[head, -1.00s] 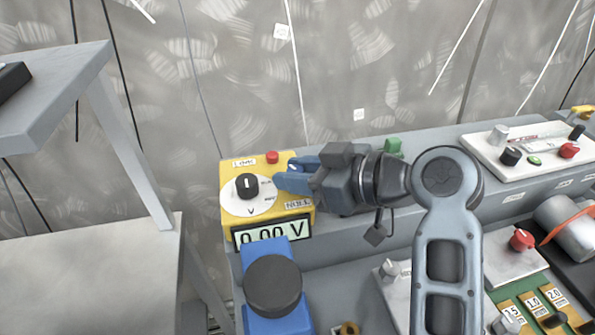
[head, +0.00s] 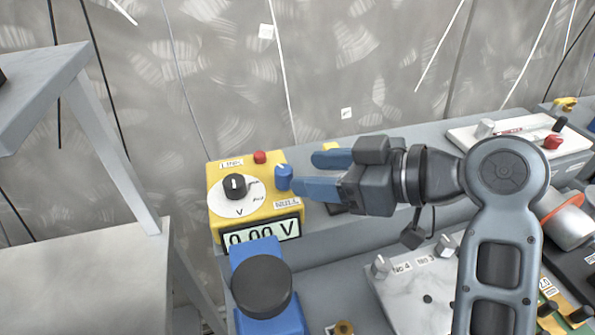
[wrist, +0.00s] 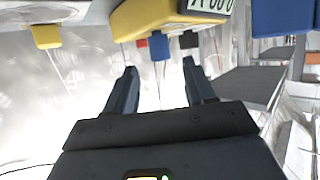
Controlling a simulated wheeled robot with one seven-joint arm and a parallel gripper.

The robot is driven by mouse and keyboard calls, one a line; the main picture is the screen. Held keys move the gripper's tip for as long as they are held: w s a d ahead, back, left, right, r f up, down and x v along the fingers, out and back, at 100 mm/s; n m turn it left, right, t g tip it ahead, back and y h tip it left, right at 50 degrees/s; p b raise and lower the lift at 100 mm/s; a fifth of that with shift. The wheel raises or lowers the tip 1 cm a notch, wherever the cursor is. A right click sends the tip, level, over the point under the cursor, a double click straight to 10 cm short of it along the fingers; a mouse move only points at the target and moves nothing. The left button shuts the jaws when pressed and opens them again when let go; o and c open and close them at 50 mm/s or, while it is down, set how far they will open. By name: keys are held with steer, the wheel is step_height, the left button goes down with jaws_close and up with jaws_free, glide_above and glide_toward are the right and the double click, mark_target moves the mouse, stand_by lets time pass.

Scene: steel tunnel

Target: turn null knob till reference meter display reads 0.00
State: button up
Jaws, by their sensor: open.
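The yellow reference meter (head: 222,188) stands at the left end of the grey bench. Its display (head: 262,233) reads 0.00 V. The blue null knob (head: 283,177) sits at the meter's right side above the NULL label; it also shows in the wrist view (wrist: 160,46). A black selector knob (head: 235,186) is on a white dial at the left. My gripper (head: 312,173) is open and empty, its blue fingers pointing left, just to the right of the null knob. In the wrist view the knob lies beyond the fingertips (wrist: 160,75), between their lines and clear of them.
A red button (head: 260,157) is on the meter's top edge. A blue device with a black round top (head: 262,284) stands in front of the meter. A white panel with knobs (head: 515,145) is at the back right. A grey shelf stands at the left.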

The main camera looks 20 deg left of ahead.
mark_target(287, 176)
steer(key=shift+s+d+r, duration=0.1)
steer(key=shift+d+r, duration=0.15)
steer(key=shift+d, duration=0.45)
steer(key=shift+s+a+f+m+t+h+p, duration=0.2)
steer(key=shift+f+m+t+h, duration=0.15)
steer(key=shift+m+t, duration=0.25)
steer(key=shift+s+a+f+m+t+h+p, duration=0.1)
steer(key=shift+f+m+t+h+p, duration=0.1)
steer(key=shift+f+m+t+h, duration=0.25)
steer(key=shift+s+a+m+t, duration=0.1)
steer(key=shift+s+m+t, duration=0.1)
steer(key=shift+m+t, duration=0.5)
steer(key=shift+w+a+f+m+t+h+p, duration=0.3)
steer(key=shift+a+m+t, duration=0.25)
steer(key=shift+a, duration=0.55)
steer(key=shift+w+a+f+m+t+h+p, duration=0.25)
steer(key=shift+w+a+m+t+p, duration=0.35)
steer(key=shift+a, duration=0.5)
steer(key=shift+w+a+f+m+t+h+p, duration=0.15)
steer(key=shift+a+f+m+t+h, duration=0.2)
steer(key=shift+a+t, duration=0.55)
steer(key=shift+a, duration=0.2)
steer(key=shift+c, duration=0.5)
